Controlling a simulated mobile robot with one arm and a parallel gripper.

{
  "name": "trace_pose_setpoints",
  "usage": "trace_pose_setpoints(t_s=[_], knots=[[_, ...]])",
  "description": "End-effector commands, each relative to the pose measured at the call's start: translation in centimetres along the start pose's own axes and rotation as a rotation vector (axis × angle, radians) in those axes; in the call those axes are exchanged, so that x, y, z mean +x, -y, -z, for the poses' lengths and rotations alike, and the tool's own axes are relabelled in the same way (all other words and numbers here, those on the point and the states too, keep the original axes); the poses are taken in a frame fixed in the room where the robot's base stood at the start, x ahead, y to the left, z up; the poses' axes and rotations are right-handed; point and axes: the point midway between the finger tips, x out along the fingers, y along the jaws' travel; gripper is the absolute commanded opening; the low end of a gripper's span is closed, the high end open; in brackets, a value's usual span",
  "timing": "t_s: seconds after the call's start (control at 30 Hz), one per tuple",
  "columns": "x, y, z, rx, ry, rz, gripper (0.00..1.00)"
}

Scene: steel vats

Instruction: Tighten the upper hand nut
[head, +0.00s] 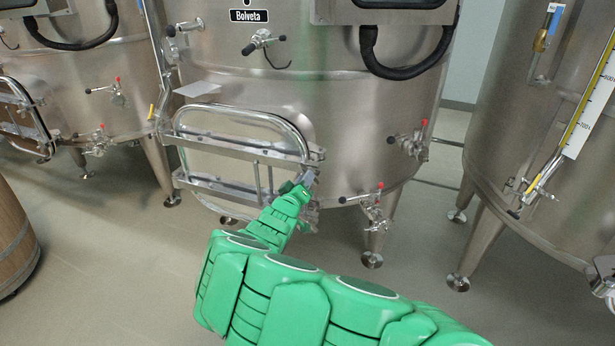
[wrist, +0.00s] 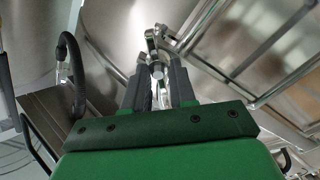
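The steel vat labelled Bolveta (head: 250,80) has a manway door (head: 235,140) low on its front, crossed by two metal bars. The upper hand nut is at the right end of the upper bar (head: 240,147). My gripper (head: 306,180) is at the right edge of the door, just below that end, and largely covers the fittings there. In the wrist view my gripper (wrist: 160,72) has its two dark fingers apart, with a small metal fitting (wrist: 157,68) between their tips. I cannot tell whether the fingers touch it, nor which nut it belongs to.
Valves with red knobs stick out right of the door, an upper one (head: 412,140) and a lower one (head: 372,205). Another vat (head: 545,130) stands at the right and one (head: 80,80) at the left. A wooden barrel (head: 15,240) is at the left edge. Floor in front is clear.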

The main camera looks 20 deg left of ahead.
Motion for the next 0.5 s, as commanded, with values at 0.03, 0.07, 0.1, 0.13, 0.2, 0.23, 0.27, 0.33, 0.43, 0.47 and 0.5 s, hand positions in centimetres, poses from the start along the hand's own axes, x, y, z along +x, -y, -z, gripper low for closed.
trace_pose_setpoints(t_s=[0.03,0.07,0.1,0.13,0.2,0.23,0.27,0.33,0.43,0.47,0.5], knots=[[-0.3,0.0,0.1,-0.001,-0.001,0.000,0.26],[-0.5,0.0,0.1,-0.001,-0.001,0.000,0.26],[-0.8,0.0,0.1,-0.002,-0.002,0.000,0.26],[-0.9,0.0,0.1,-0.002,-0.002,0.000,0.26],[-1.3,-0.1,0.0,-0.003,-0.001,-0.002,0.26],[-1.5,-0.1,0.0,-0.003,-0.001,-0.002,0.26],[-1.7,-0.1,0.0,-0.003,-0.001,-0.001,0.26],[-2.1,-0.1,0.0,-0.003,-0.001,-0.002,0.26],[-2.7,-0.1,0.0,-0.002,-0.001,-0.002,0.26],[-2.9,-0.1,0.1,-0.002,-0.001,-0.002,0.26],[-3.1,-0.1,0.1,-0.002,-0.001,-0.002,0.26]])
